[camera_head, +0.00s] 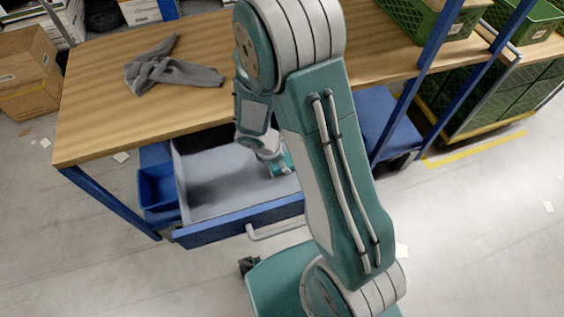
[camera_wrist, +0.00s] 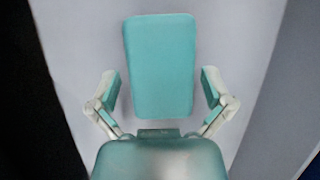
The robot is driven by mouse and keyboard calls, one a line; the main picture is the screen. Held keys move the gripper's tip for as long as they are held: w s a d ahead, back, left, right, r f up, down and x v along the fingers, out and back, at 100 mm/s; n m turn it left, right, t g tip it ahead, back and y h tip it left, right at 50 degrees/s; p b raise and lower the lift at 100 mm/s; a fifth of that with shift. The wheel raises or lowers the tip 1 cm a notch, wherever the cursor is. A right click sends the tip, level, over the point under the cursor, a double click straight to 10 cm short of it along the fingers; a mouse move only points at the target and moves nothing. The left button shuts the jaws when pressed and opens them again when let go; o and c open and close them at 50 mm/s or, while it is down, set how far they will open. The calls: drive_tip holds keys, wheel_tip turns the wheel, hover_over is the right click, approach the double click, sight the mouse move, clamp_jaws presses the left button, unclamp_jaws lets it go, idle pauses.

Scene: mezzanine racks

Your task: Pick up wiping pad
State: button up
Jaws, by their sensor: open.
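A teal rectangular block with rounded corners, which looks like the wiping pad (camera_wrist: 159,65), lies on the pale drawer floor in the wrist view. My gripper (camera_wrist: 160,92) is open, with one finger on each side of the pad and a gap showing on both sides. The near end of the pad lies close to the gripper's palm. In the head view my gripper (camera_head: 284,166) is down inside the open drawer (camera_head: 240,222). The pad cannot be told apart from my gripper there.
The drawer hangs under a wooden bench top (camera_head: 105,108), with walls around my gripper. A crumpled grey cloth (camera_head: 170,72) lies on the bench. A blue bin (camera_head: 158,187) is left of the drawer. Green crates (camera_head: 430,18) and blue posts stand at right.

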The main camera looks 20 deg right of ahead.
drive_tip(key=shift+d+f, duration=0.2)
drive_tip(key=shift+d, duration=0.25)
drive_tip(key=shift+a, duration=0.1)
drive_tip(key=shift+a, duration=0.3)
drive_tip(key=shift+d, duration=0.25)
drive_tip(key=c, duration=1)
